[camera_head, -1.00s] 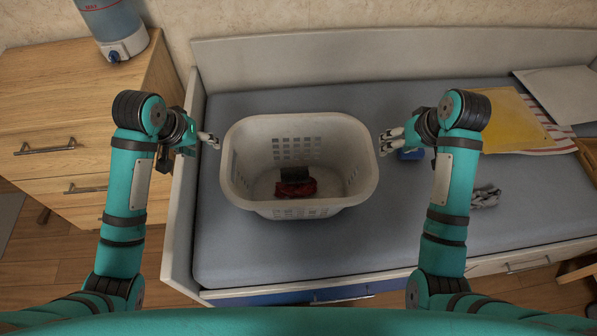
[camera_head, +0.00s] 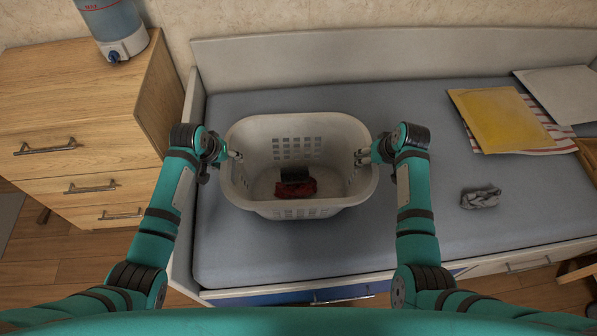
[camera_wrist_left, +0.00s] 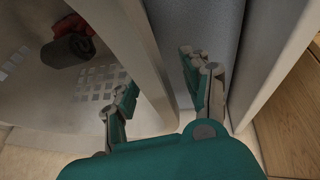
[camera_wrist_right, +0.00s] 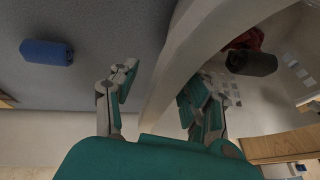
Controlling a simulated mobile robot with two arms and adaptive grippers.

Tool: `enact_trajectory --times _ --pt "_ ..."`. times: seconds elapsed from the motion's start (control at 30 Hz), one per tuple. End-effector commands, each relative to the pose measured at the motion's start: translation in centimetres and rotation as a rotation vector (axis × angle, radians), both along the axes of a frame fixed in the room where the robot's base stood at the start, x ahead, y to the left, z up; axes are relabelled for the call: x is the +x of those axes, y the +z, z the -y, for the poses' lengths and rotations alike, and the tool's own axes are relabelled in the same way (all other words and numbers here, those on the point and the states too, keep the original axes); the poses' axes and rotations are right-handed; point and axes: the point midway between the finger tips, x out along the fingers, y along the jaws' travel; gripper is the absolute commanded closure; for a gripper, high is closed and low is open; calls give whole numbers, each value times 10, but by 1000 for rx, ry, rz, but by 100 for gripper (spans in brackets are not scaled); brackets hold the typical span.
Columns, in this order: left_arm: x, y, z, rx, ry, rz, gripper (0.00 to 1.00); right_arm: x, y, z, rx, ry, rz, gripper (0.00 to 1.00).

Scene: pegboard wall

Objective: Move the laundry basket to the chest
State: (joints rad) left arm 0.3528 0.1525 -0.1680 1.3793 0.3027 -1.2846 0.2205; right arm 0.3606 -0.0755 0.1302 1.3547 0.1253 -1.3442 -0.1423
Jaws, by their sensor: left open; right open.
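The white laundry basket (camera_head: 352,203) stands upright on the bed, with a dark red cloth (camera_head: 296,189) and a dark grey roll (camera_head: 295,174) inside. The wooden chest of drawers (camera_head: 72,121) stands to the left of the bed. My left gripper (camera_head: 232,156) is open at the basket's left rim. In the left wrist view the basket wall (camera_wrist_left: 150,62) passes between its spread fingers. My right gripper (camera_head: 363,157) is open at the right rim. In the right wrist view the wall (camera_wrist_right: 165,85) runs between its fingers, one inside and one outside.
A water dispenser (camera_head: 113,30) stands on the chest. A yellow envelope (camera_head: 500,120), a striped cloth (camera_head: 550,133) and a grey cloth (camera_head: 480,198) lie on the bed (camera_head: 420,100) to the right. A blue roll (camera_wrist_right: 47,52) shows in the right wrist view.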

Motion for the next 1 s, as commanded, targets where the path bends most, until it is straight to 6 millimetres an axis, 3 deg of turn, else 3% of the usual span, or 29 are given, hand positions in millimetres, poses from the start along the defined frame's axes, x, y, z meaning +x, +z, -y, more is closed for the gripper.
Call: enact_trajectory --times 0.3,0.67,1.0 --pt "1 -1 0 0 0 1 52 1 -1 0 0 0 1 52" --pt "1 -2 0 1 0 0 99 1 -1 0 0 -1 1 99" --pt "1 -2 -2 5 2 -1 100 1 -1 3 -3 -5 0 100"
